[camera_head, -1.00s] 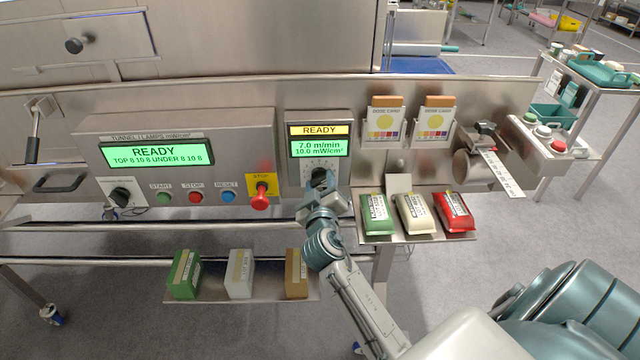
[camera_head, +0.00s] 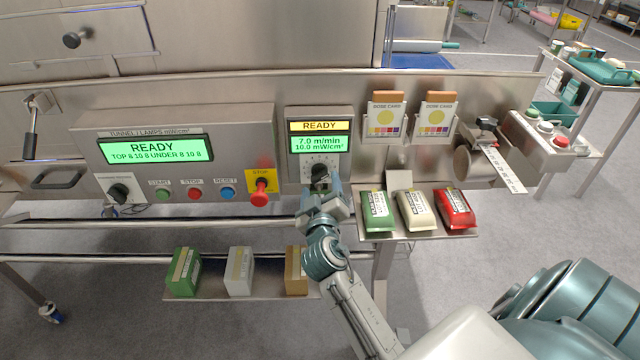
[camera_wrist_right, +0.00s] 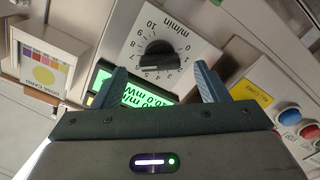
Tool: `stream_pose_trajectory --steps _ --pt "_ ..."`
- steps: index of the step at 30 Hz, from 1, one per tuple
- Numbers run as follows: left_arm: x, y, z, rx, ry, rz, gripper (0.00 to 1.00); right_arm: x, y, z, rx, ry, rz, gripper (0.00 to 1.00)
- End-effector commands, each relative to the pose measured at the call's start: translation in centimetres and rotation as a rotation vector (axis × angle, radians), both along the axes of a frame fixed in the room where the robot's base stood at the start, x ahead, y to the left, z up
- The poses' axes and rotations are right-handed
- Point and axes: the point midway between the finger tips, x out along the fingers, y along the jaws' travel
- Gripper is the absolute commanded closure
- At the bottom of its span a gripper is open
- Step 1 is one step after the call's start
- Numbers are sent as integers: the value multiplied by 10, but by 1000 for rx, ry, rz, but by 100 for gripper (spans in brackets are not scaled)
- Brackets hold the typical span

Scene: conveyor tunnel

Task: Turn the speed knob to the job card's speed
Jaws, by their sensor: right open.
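The black speed knob (camera_head: 319,172) sits on a white m/min dial below a small green display (camera_head: 320,144) reading 7.0 m/min and 10.0 mW/cm². In the right wrist view the knob (camera_wrist_right: 158,56) stands between and just beyond the fingertips, on a numbered scale. My right gripper (camera_head: 322,188) is open in front of the knob; its two fingers (camera_wrist_right: 160,82) are apart, with nothing visibly held. No card is clearly marked as a job card; two dose cards (camera_head: 383,120) (camera_head: 437,121) hang right of the display. My left gripper is not in view.
A red stop knob (camera_head: 260,193) on a yellow plate stands just left of the gripper. A shelf with green, cream and red packs (camera_head: 455,209) is to its right. Another black knob (camera_head: 119,193) and several buttons sit on the left panel.

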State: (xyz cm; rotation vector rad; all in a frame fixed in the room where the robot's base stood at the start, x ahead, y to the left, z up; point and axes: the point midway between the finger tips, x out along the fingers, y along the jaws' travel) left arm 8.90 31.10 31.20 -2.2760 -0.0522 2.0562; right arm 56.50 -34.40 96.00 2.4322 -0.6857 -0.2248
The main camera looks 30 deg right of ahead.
Motion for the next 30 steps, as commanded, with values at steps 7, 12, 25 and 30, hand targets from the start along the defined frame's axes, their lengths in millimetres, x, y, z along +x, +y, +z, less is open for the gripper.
stream_pose_trajectory --steps 7,12,25,30 --pt "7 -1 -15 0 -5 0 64 -45 27 -4 6 0 0 33" --pt "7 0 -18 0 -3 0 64 -61 38 -2 3 0 0 33" --pt "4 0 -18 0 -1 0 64 -67 41 0 0 0 0 33" --pt "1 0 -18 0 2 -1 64 -67 41 0 0 0 0 33"
